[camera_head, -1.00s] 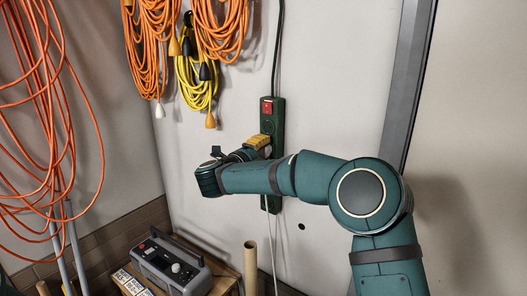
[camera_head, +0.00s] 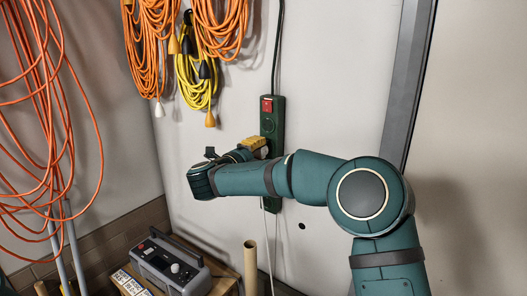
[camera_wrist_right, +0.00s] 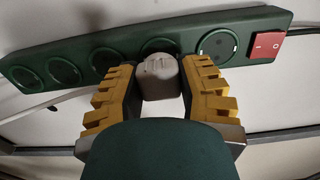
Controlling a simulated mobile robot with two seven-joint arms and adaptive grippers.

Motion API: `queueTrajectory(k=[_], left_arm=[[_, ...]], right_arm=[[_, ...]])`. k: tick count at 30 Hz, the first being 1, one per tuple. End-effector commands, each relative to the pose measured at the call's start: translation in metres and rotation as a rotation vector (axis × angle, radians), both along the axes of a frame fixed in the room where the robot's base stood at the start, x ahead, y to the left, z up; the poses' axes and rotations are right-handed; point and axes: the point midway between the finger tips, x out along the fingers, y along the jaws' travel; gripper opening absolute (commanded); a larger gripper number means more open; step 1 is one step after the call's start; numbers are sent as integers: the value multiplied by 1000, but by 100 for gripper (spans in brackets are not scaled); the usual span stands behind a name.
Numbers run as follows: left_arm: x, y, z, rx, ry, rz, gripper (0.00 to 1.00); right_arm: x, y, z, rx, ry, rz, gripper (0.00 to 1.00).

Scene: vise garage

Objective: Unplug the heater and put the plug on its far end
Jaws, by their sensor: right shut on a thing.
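The dark green power strip (camera_head: 279,118) hangs upright on the wall, with its red switch (camera_head: 267,105) at the top. In the wrist view the strip (camera_wrist_right: 130,38) runs across the top, with the red switch (camera_wrist_right: 268,46) at right and several round sockets. My right gripper (camera_head: 257,148) is in front of the strip. In the wrist view its yellow fingers are shut on the grey plug (camera_wrist_right: 161,78). The plug overlaps a socket whose upper rim shows behind it; it looks slightly off the strip, but its pins are hidden. My left gripper is out of view.
A white cord (camera_head: 268,240) hangs below the strip. Orange cables (camera_head: 150,50) and a yellow cable (camera_head: 196,85) hang at upper left. A grey device with a handle (camera_head: 170,265) stands on a low table beside a cardboard tube (camera_head: 250,265). The wall right of the strip is clear.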

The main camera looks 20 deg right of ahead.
Motion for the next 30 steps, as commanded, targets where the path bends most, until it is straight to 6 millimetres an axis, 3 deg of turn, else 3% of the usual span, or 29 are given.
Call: queueTrajectory(k=[30], left_arm=[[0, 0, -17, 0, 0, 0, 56]], right_arm=[[-22, 29, 0, 0, -1, 1, 0]])
